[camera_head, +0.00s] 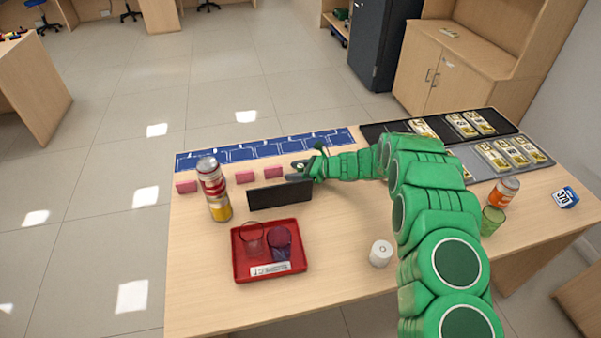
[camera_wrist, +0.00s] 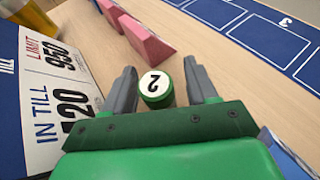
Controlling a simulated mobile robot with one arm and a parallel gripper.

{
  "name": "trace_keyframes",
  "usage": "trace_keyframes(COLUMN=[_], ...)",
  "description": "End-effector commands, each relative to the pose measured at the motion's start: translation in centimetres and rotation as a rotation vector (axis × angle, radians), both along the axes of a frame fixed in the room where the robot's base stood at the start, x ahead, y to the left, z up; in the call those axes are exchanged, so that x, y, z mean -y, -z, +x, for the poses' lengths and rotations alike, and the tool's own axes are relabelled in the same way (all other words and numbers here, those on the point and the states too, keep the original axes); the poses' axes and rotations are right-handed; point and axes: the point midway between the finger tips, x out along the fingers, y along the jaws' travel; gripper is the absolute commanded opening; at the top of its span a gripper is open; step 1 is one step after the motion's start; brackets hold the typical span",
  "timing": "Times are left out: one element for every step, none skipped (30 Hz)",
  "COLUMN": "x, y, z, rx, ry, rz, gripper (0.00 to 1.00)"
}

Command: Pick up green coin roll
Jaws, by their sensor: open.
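The green coin roll (camera_wrist: 156,86) shows its pale end face marked "2" in the wrist view. It stands between the two grey fingers of my open gripper (camera_wrist: 159,68), nearer the left finger. I cannot tell whether either finger touches it. In the head view my gripper (camera_head: 300,170) is low over the counter, behind the dark upright sign panel. The coin roll cannot be made out clearly there.
The sign panel (camera_head: 280,194) stands close to my gripper; its printed face (camera_wrist: 52,95) fills the wrist view's left. Pink wedges (camera_wrist: 146,40) and a blue slotted mat (camera_head: 260,148) lie beyond.

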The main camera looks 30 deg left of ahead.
Motion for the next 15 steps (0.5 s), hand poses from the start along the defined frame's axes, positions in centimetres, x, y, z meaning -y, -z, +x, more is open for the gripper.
trace_keyframes(x=[0.02,0.02,0.03,0.03,0.03,0.04,0.04,0.04,0.05,0.04,0.04,0.04,0.04,0.05,0.05], y=[-0.02,-0.02,-0.03,-0.03,-0.03,-0.04,-0.04,-0.04,-0.03,-0.04,-0.04,-0.04,-0.04,-0.03,-0.04], z=[0.01,0.01,0.01,0.00,0.00,0.00,-0.01,-0.01,-0.01,-0.01,-0.01,-0.01,-0.01,-0.02,-0.02], rx=[0.000,0.000,0.000,0.000,0.000,0.000,0.000,0.000,0.000,0.000,0.000,0.000,0.000,0.000,0.000], ry=[0.000,0.000,0.000,0.000,0.000,0.000,-0.001,-0.001,-0.001,-0.001,-0.001,-0.001,-0.001,-0.001,-0.001], rz=[0.000,0.000,0.000,0.000,0.000,0.000,0.000,0.000,0.000,0.000,0.000,0.000,0.000,0.000,0.000], gripper=[0.57,0.57,0.56,0.51,0.47,0.41,0.36,0.31,0.25,0.21,0.16,0.10,0.05,0.01,0.00])
